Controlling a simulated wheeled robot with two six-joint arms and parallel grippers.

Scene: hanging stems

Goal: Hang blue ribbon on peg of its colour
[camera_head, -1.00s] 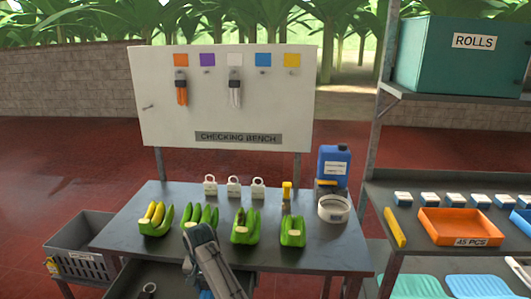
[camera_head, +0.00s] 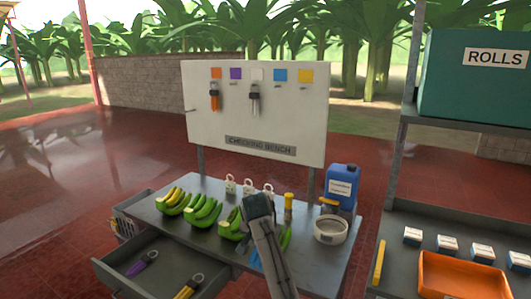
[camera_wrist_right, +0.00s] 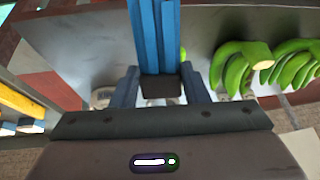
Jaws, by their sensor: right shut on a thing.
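My right gripper (camera_head: 257,210) is over the front of the bench in the head view. In the right wrist view it is shut on the dark band of the blue ribbon (camera_wrist_right: 157,35). A little of the ribbon also shows beside my arm in the head view (camera_head: 254,258); the rest is hidden. On the white board (camera_head: 205,125), the blue square (camera_head: 280,75) has a small empty peg (camera_head: 278,87) under it. An orange ribbon (camera_head: 214,97) hangs under the orange square and a white ribbon (camera_head: 254,100) under the white one. My left gripper is out of view.
Green bananas (camera_head: 205,213), white tags, a yellow-topped post (camera_head: 288,203), a blue jug (camera_head: 341,186) and a white ring (camera_head: 330,230) stand on the bench. The open drawer (camera_head: 117,275) holds purple (camera_head: 142,264) and yellow (camera_head: 188,287) ribbons. Shelving stands at right.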

